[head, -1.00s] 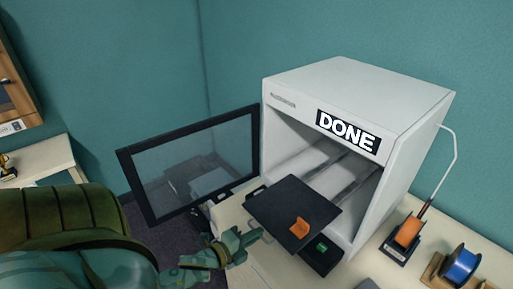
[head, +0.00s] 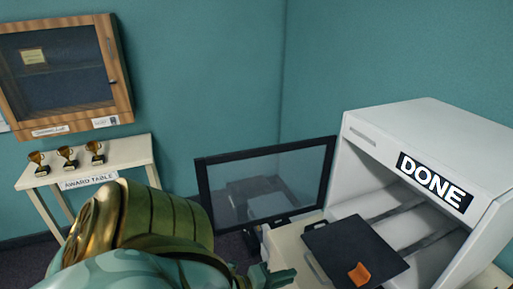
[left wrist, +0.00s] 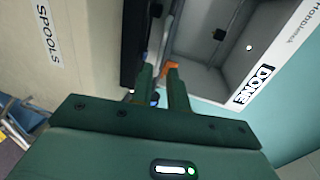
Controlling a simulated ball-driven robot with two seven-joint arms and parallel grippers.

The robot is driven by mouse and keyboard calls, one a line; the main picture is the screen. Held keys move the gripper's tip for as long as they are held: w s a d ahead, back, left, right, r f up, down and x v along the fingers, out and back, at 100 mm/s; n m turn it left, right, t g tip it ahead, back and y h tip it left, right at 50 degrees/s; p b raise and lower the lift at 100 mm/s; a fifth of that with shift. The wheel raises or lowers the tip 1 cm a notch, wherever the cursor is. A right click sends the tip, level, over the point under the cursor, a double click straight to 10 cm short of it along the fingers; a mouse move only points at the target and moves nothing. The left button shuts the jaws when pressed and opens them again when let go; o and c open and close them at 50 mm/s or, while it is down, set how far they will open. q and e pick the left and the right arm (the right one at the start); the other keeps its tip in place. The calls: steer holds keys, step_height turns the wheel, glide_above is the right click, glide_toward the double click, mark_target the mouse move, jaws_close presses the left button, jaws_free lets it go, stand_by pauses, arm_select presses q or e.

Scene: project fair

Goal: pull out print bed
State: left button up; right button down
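The black print bed (head: 345,245) sticks out of the front of the white 3D printer (head: 435,150), whose sign reads DONE. A small orange print (head: 360,273) lies on the bed; an orange bit also shows in the left wrist view (left wrist: 169,69). The printer's dark-framed door (head: 265,185) stands open to the left. My left gripper (head: 274,275) is low, left of the bed's near edge and apart from it. In the left wrist view its two green fingers (left wrist: 161,82) are spread, with nothing seen held between them. My right gripper is not in view.
The open door stands close behind my left gripper. An award table (head: 85,170) with several small trophies stands at the left wall, below a wooden cabinet (head: 65,75). The left wrist view shows a SPOOLS label (left wrist: 50,47) on a pale surface.

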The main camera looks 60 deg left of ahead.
arm_select(q)
steer(key=v, duration=0.8)
steer(key=shift+s+b, duration=0.3)
steer(key=shift+s, duration=0.1)
steer(key=shift+r, duration=0.1)
